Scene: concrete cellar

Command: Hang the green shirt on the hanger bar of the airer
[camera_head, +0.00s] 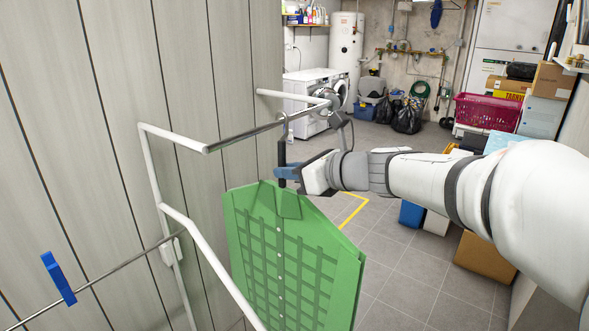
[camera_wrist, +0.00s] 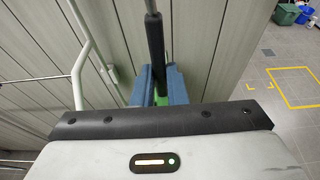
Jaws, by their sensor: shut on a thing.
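The green shirt (camera_head: 290,255) hangs upright below my gripper in the head view, on a hanger with a dark neck (camera_head: 282,152). My gripper (camera_head: 287,173) is shut on this neck, just above the collar. The blue fingers close on the dark neck (camera_wrist: 155,45) in the wrist view too, with a sliver of green below. The metal hook (camera_head: 284,124) reaches the hanger bar (camera_head: 245,135) of the white airer (camera_head: 175,137). Its top appears at or just over the bar; I cannot tell whether it rests on it.
The airer stands against a panelled wall (camera_head: 110,90) at the left, with a blue peg (camera_head: 58,278) on its lower line. A cardboard box (camera_head: 485,266) and a blue bin (camera_head: 411,214) stand at the right under my arm. The tiled floor beyond is partly clear.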

